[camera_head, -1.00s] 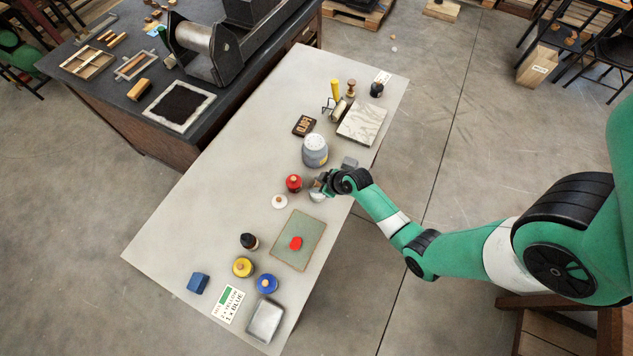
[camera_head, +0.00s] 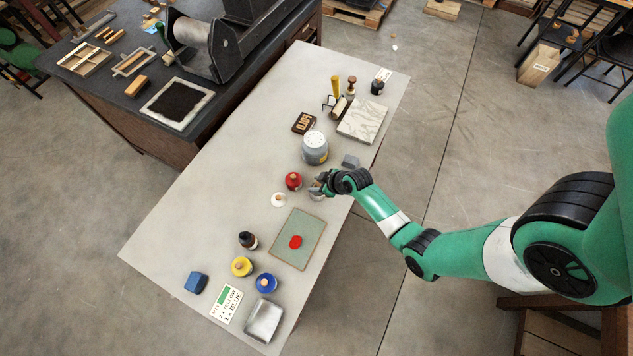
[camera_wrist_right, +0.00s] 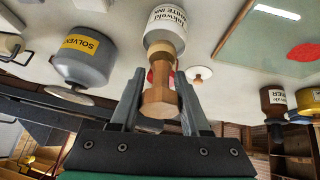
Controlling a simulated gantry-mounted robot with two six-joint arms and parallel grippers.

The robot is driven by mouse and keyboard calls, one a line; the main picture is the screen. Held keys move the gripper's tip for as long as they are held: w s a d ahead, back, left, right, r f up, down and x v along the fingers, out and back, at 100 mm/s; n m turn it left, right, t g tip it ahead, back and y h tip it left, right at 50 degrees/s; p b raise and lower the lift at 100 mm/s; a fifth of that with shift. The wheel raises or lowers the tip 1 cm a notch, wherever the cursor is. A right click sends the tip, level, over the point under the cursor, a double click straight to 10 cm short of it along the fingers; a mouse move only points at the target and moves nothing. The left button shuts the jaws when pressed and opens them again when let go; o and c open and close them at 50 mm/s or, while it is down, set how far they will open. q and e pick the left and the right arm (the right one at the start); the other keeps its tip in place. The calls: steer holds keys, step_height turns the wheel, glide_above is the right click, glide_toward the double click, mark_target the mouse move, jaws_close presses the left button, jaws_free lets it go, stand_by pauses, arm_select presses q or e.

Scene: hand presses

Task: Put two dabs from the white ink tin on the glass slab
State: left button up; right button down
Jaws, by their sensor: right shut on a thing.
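The white ink tin (camera_wrist_right: 165,28), labelled WHITE INK, stands on the bench; in the head view my gripper mostly hides it. My right gripper (camera_wrist_right: 160,97) is shut on a wooden handle (camera_wrist_right: 160,100) at the tin's mouth; in the head view the gripper (camera_head: 318,184) is over the tin. How deep the handle's lower end sits in the tin is hidden. A white lid with a wooden knob (camera_head: 278,199) lies beside it. The glass slab (camera_head: 303,224) lies nearer the front, with one red dab (camera_head: 296,242) and no white dab visible. My left gripper is not in view.
A red tin (camera_head: 293,181) and the grey solvent can (camera_head: 315,150) stand close to the gripper. A dark bottle (camera_head: 248,241), yellow tin (camera_head: 242,267), blue tin (camera_head: 266,284) and recipe card (camera_head: 227,304) lie around the slab's left and front. The bench's left side is clear.

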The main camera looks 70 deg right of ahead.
steer(key=shift+f+b, duration=0.5)
steer(key=shift+f, duration=0.2)
stand_by(1.2)
step_height(320, 180, up, 7)
steer(key=p, duration=0.7)
steer(key=shift+r, duration=0.15)
